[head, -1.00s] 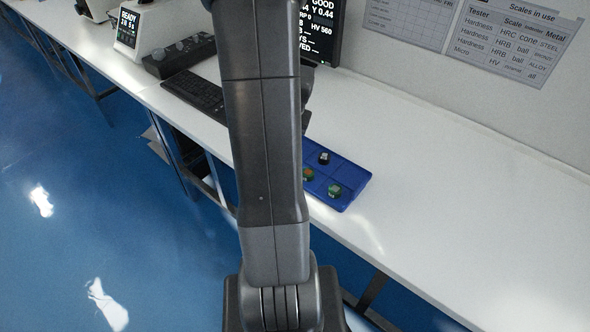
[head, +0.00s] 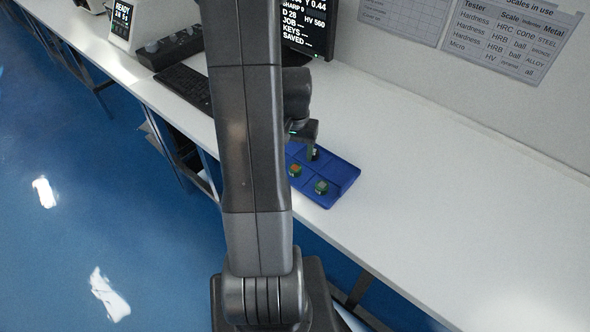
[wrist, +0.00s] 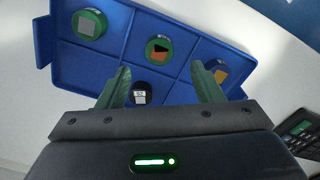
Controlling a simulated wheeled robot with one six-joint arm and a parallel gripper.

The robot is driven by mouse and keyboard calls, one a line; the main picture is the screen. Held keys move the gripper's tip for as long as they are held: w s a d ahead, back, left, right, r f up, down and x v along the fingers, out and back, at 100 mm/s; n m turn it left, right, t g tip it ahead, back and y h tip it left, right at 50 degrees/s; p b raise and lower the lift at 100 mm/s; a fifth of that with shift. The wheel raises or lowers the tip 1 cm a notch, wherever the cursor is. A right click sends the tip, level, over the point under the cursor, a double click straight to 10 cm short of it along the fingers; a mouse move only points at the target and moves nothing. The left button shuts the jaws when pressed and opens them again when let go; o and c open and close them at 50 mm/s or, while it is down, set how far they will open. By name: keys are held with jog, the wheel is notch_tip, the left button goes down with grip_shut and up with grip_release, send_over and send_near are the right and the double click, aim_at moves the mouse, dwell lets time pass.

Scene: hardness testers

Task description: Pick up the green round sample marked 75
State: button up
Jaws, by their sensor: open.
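Several round samples sit in a blue compartment tray (head: 338,172), which also fills much of the wrist view (wrist: 72,65). In the wrist view one green sample has a grey square top (wrist: 88,24), one green sample has an orange and black top (wrist: 159,50), and one green sample has a yellowish top (wrist: 217,70). A black sample with a white mark (wrist: 140,93) lies nearest the gripper. I cannot read a 75 on any of them. My gripper (wrist: 160,68) is open and empty, its green fingers above the tray; the head view shows it over the tray's far part (head: 312,148).
The tray lies on a long white bench (head: 420,160) with free room to its right. A keyboard (head: 185,87), a dark control box (head: 170,50) and a monitor (head: 306,28) stand to the left and behind. My arm hides part of the bench.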

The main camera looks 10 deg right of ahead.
aim_at(295, 167)
jog(key=shift+s+f, duration=0.15)
jog(key=shift+f, duration=2.55)
jog(key=c, duration=1.1)
